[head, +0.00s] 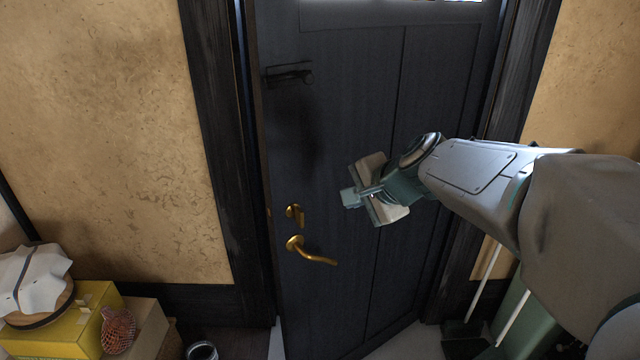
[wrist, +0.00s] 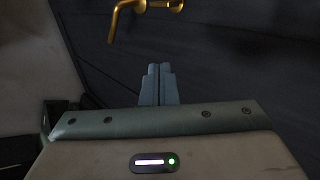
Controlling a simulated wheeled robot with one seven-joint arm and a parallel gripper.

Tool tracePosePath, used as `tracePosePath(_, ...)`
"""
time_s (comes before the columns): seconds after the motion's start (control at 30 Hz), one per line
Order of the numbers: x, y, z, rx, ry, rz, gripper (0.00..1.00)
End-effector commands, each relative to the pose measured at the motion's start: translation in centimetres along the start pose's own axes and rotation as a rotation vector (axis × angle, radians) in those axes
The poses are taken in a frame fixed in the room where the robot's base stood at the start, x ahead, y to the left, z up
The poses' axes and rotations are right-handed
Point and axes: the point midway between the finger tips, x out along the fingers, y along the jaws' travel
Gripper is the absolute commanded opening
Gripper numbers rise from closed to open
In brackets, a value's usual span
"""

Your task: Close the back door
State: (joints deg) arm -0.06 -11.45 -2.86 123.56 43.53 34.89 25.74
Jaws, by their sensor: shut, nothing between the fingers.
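The back door (head: 345,150) is a dark panelled door in a black frame. It looks slightly ajar, with its left edge standing off the left jamb and a pale strip of floor showing beneath it. A brass lever handle (head: 312,252) and a brass lock plate (head: 295,213) sit near its left edge. My gripper (head: 350,199) is in front of the door, to the right of and above the handle, and is shut and empty. In the wrist view the closed fingers (wrist: 159,84) point at the dark door, below the brass handle (wrist: 140,14). I cannot tell whether they touch the door.
A dark bolt (head: 288,73) is on the door's upper left. At lower left are a yellow box (head: 65,325), a cardboard box, a red net bag (head: 118,330) and a dark pot (head: 201,350). Green items and pale poles (head: 500,295) stand at lower right.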

Motion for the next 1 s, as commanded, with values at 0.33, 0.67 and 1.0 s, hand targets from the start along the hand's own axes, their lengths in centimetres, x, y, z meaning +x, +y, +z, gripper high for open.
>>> tracePosePath(0.33,4.9,-0.4,-0.2,0.027,-0.001,-0.010,0.00)
tracePosePath(0.67,10.7,-1.2,-0.2,0.024,0.000,-0.011,0.00)
tracePosePath(1.0,12.9,-3.3,-0.3,0.025,0.001,-0.012,0.00)
